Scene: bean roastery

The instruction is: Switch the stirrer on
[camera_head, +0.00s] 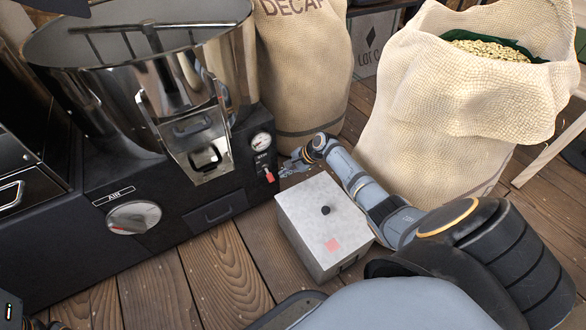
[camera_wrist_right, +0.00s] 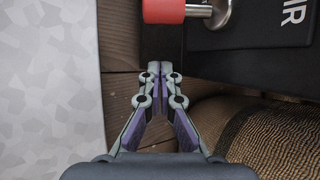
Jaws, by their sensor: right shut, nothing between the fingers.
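The stirrer switch is a small lever with a red grip (camera_head: 269,174), below a round gauge on the black front of the roasting machine. In the right wrist view the red grip (camera_wrist_right: 165,10) and its metal stem show at the top edge, beside a label ending in "IR". My right gripper (camera_head: 288,168) is just right of the lever in the head view. In the right wrist view its fingertips (camera_wrist_right: 160,72) are shut with nothing between them. They appear apart from the red grip.
The roaster has a chute (camera_head: 195,135) and a dial marked AIR (camera_head: 134,217). A DECAF sack (camera_head: 305,70) and an open bean sack (camera_head: 455,105) stand behind. Plank floor (camera_head: 215,270) is bare in front.

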